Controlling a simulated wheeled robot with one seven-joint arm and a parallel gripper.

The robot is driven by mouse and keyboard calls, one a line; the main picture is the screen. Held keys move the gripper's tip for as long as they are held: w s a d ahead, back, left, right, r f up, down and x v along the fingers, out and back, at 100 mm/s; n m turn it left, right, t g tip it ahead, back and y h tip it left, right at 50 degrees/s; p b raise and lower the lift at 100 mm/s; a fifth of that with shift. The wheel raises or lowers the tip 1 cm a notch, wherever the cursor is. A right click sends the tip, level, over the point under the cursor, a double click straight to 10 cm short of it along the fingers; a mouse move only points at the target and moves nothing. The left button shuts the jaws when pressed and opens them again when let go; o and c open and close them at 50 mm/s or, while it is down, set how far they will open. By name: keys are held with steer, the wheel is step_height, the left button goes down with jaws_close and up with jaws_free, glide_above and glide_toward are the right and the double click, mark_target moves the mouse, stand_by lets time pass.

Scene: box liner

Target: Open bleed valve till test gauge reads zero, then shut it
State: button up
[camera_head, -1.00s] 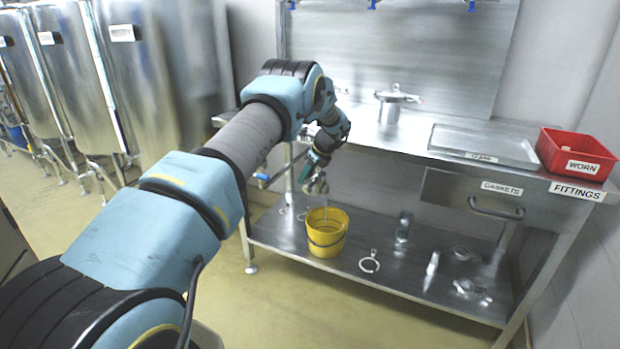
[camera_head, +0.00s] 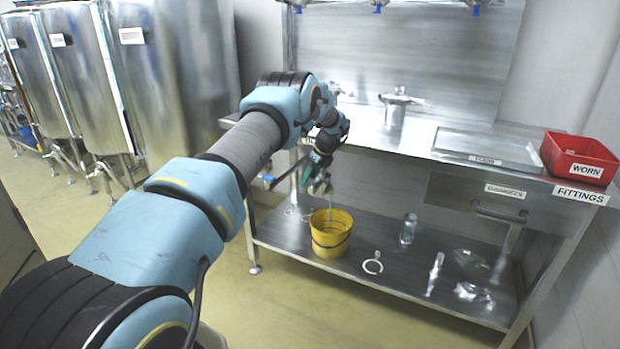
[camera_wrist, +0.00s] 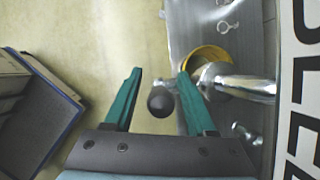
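My gripper (camera_wrist: 160,88) has its two teal fingers apart in the wrist view. A dark round knob (camera_wrist: 160,102) sits between them, with gaps on both sides. Just right of the fingers is a shiny metal valve body with a pipe (camera_wrist: 245,86). In the head view my gripper (camera_head: 319,180) is at the valve under the bench's left end, above a yellow bucket (camera_head: 330,246). A thin pale line runs from the valve into the bucket; I cannot tell if it is liquid. The bucket's rim shows in the wrist view (camera_wrist: 205,52). I cannot make out a readable test gauge.
A large partly cut-off label (camera_wrist: 302,90) borders the wrist view's right. The steel bench (camera_head: 372,138) carries a red bin (camera_head: 579,158). Its lower shelf (camera_head: 395,272) holds a ring clamp (camera_head: 372,263), a glass jar (camera_head: 408,229) and fittings. Tanks (camera_head: 150,75) stand left; floor between is clear.

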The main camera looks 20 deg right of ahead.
steer(key=shift+r, duration=0.1)
steer(key=b+v, duration=0.1)
steer(key=v, duration=0.9)
steer(key=shift+s+d+r, duration=0.15)
steer(key=shift+s+r, duration=0.05)
steer(key=shift+r, duration=0.05)
steer(key=s+a+r+n+g+h+p, duration=0.1)
steer(key=s+a+r+n, duration=0.3)
steer(key=a, duration=0.3)
steer(key=s+a+r+n+p, duration=0.1)
steer(key=s+a+r+n, duration=0.1)
steer(key=s+a+n, duration=0.45)
steer(key=s+a+r+n+g+h+p, duration=0.1)
steer(key=a+r+n, duration=0.3)
steer(key=a, duration=0.5)
steer(key=s+a+n+p, duration=0.1)
steer(key=s+a+n, duration=0.5)
steer(key=s, duration=0.4)
steer(key=s+a+r+n+h+p, duration=0.1)
steer(key=s+a+n, duration=0.6)
steer(key=s, duration=0.4)
steer(key=shift+s+p, duration=0.25)
steer(key=shift+p, duration=0.15)
